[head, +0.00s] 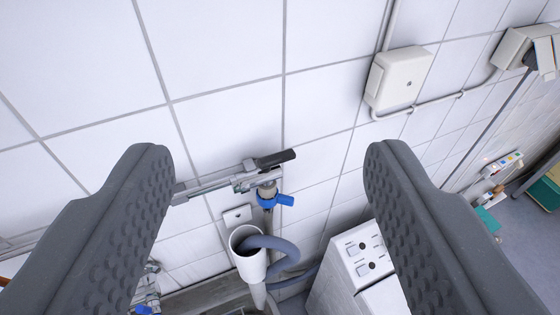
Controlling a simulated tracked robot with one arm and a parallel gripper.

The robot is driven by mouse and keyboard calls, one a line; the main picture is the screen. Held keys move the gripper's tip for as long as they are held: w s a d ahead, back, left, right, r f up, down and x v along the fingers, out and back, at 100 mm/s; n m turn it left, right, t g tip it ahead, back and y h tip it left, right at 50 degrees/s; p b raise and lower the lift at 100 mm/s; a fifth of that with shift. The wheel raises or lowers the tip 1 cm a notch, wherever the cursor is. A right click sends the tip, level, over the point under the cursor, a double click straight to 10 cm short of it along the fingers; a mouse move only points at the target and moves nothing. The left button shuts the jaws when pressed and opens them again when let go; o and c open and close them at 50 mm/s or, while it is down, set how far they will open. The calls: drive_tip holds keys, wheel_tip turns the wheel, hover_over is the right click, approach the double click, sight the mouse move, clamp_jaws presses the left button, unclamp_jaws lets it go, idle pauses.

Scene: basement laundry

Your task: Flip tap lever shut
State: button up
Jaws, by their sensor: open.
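A blue fitting (273,200) sits just below the tap body. My gripper (263,160) is open, with one grey textured finger on each side of the picture. The tap and lever show in the gap between the fingers, beyond them and nearer the left finger. Nothing is held. The left finger hides part of the pipe that runs to the tap.
A white standpipe (248,262) with a grey hose (287,255) is below the tap. A white appliance (345,270) stands to its right, partly behind the right finger. A junction box (399,78) with conduit is on the wall. Bare tiles lie above the tap.

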drive_tip(key=o, duration=0.3)
drive_tip(key=shift+w+d+f, duration=0.2)
drive_tip(key=n+g+y+p, duration=0.3)
drive_tip(key=n+y+p, duration=0.1)
drive_tip(key=y+p, duration=0.15)
approach(278, 159)
drive_tip(key=shift+h, duration=0.25)
drive_tip(key=p+x, duration=0.3)
drive_tip(key=x, duration=0.4)
drive_tip(key=shift+w+a, duration=0.15)
drive_tip(key=shift+a, duration=0.05)
